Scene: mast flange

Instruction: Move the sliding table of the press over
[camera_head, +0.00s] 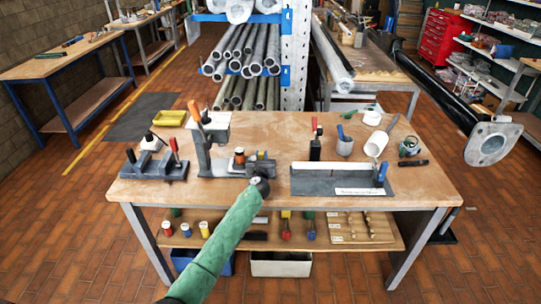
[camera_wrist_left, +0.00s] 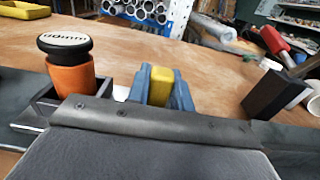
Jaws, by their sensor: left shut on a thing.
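The press (camera_head: 207,140) stands at the left middle of the workbench, an upright grey frame with an orange-handled lever. Its low sliding table (camera_head: 226,167) extends to the right at the base. An orange cylinder with a black lettered cap (camera_head: 239,156) stands upright on it; it also shows in the wrist view (camera_wrist_left: 72,75). A yellow piece (camera_wrist_left: 160,87) sits between blue-grey sides in the wrist view. My left gripper (camera_head: 259,184) is at the near edge of the sliding table, shut on part of it. The exact contact is hidden. My right gripper is out of view.
A dark fixture with a red handle (camera_head: 157,165) stands left of the press. A grey fixture with a blue handle (camera_head: 330,182) stands to the right. A white cup (camera_head: 376,143) and a tin (camera_head: 409,147) are at the back right. The bench's front left is clear.

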